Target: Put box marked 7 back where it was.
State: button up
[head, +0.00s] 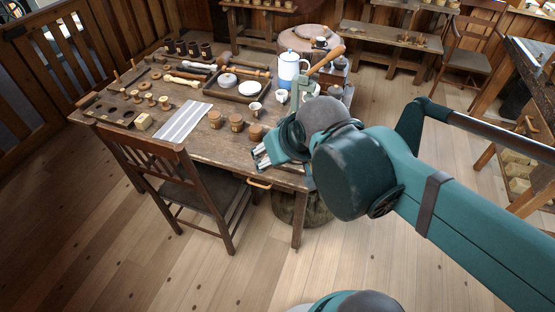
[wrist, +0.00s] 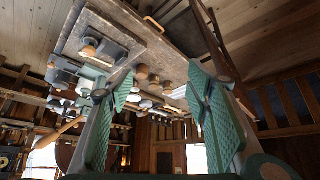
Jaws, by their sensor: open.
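Three small round wooden boxes stand in a row near the front edge of the table: a left one (head: 214,119), a middle one (head: 236,122) and a right one (head: 255,132). Small marks show on them, but I cannot read which is box 7. My gripper (head: 262,157) is at the table's front right, close to the right box. In the wrist view my gripper (wrist: 162,72) is open with nothing held between its fingers. Round boxes (wrist: 142,72) show beyond the gap, and the view is steeply tilted.
The wooden table (head: 190,140) also holds a striped cloth (head: 184,122), a tray (head: 262,93) with pale round pieces, cups, a white-and-blue pot (head: 289,68) and a rack of spools (head: 112,112). A chair (head: 180,180) stands against the front edge.

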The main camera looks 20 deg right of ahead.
jog(key=shift+s+a+f, duration=0.1)
jog(key=shift+s+f, duration=0.05)
jog(key=shift+s, duration=0.75)
dwell(0.7)
